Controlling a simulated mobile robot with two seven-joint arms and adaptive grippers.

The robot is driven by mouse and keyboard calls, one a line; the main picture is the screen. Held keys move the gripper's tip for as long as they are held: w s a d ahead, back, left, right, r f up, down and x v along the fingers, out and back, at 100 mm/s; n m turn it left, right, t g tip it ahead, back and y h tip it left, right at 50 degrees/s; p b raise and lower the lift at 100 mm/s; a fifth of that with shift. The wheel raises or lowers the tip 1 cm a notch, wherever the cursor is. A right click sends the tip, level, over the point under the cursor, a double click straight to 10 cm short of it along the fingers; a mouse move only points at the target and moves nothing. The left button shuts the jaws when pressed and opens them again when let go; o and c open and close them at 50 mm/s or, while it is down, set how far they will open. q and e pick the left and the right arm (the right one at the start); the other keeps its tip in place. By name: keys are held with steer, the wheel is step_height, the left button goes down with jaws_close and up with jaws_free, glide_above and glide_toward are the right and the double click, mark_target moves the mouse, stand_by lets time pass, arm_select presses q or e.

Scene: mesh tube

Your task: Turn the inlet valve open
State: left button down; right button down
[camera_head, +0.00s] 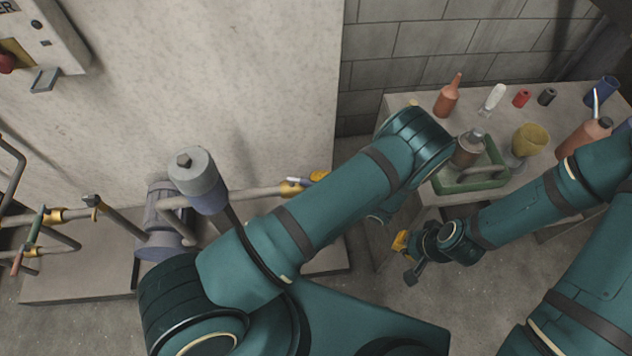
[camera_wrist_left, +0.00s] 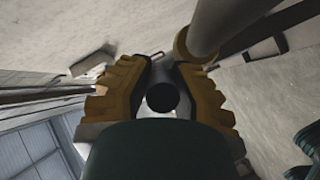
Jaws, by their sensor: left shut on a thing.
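My left gripper (camera_wrist_left: 158,98) is shut on a dark, round-ended part (camera_wrist_left: 162,97), which looks like the inlet valve's handle. Its orange ribbed fingers press on both sides of it. A grey pipe with a yellow collar (camera_wrist_left: 195,46) runs close beside the fingers. In the head view a pipe with a yellow fitting (camera_head: 291,188) runs in behind my left forearm, which hides most of the valve and my left gripper. My right gripper (camera_head: 405,258) hangs open and empty over the floor, left of the bench.
A bench (camera_head: 395,108) at right holds bottles, a yellow cup (camera_head: 530,140) and a green tray (camera_head: 482,184). A grey pump (camera_head: 165,225) and other piping with yellow fittings (camera_head: 60,215) stand at left. A control box (camera_head: 45,40) is on the wall.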

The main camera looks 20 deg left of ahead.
arm_select(q)
steer(key=shift+a, duration=0.1)
steer(key=c, duration=0.8)
jaws_free()
steer(key=shift+c, duration=0.2)
step_height(320, 180, up, 10)
steer(key=shift+c, duration=0.3)
